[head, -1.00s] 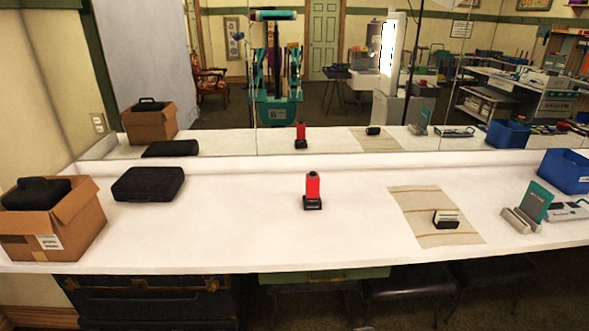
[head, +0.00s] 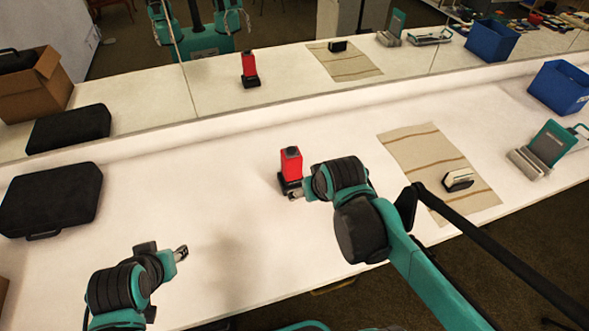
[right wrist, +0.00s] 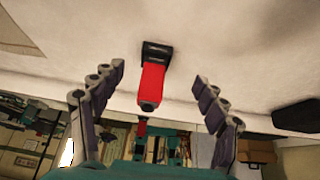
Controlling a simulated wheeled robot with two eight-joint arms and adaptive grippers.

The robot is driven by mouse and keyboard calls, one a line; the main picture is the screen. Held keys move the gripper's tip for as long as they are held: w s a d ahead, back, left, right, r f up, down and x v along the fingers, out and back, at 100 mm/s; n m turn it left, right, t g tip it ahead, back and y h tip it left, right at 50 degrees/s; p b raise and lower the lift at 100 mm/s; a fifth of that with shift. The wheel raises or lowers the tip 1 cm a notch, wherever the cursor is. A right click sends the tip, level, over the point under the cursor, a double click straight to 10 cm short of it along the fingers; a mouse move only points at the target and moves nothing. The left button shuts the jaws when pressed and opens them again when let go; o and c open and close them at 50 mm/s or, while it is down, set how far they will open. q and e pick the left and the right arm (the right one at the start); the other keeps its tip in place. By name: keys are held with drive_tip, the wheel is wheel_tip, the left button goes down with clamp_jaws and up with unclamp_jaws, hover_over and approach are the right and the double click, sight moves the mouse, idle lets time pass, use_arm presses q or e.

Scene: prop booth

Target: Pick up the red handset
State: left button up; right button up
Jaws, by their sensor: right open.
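The red handset (head: 291,164) stands upright in a small black base (head: 285,183) on the white counter, in the middle of the head view. In the right wrist view the red handset (right wrist: 152,82) lies between the spread fingers, beyond their tips, with clear space on both sides. My right gripper (head: 296,193) is open beside the handset's base, partly hidden behind its own wrist in the head view; it shows open in the right wrist view (right wrist: 150,85). My left gripper (head: 181,253) is over the counter at the lower left, apart from the handset; its finger opening is too small to judge.
A black case (head: 50,200) lies at the left. A striped cloth (head: 420,150) with a small black-and-white block (head: 458,180) lies to the right. A blue bin (head: 560,87) and a teal-and-grey device (head: 548,145) stand farther right. A mirror runs along the back.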

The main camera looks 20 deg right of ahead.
drive_tip(key=p, duration=0.2)
approach(294, 159)
wheel_tip(294, 159, down, 3)
drive_tip(key=s, duration=0.3)
drive_tip(key=shift+g, duration=0.7)
drive_tip(key=w+f, duration=0.1)
drive_tip(key=w, duration=0.1)
drive_tip(key=w+f+p, duration=0.1)
drive_tip(key=w, duration=0.1)
drive_tip(key=w+f+p, duration=0.1)
drive_tip(key=w, duration=0.2)
drive_tip(key=shift+f, duration=0.1)
drive_tip(key=shift+w+f, duration=0.15)
drive_tip(key=shift+f, duration=0.1)
drive_tip(key=x, duration=0.2)
drive_tip(key=shift+w+f+b, duration=0.1)
drive_tip(key=shift+f+b, duration=0.25)
drive_tip(key=shift+b, duration=0.05)
drive_tip(key=b+x, duration=0.1)
drive_tip(key=x, duration=0.1)
drive_tip(key=b+x, duration=0.1)
drive_tip(key=x, duration=0.2)
drive_tip(key=shift+w, duration=0.25)
use_arm(q)
wheel_tip(294, 159, up, 2)
drive_tip(key=shift+w+r, duration=0.1)
use_arm(e)
drive_tip(key=shift+r, duration=0.15)
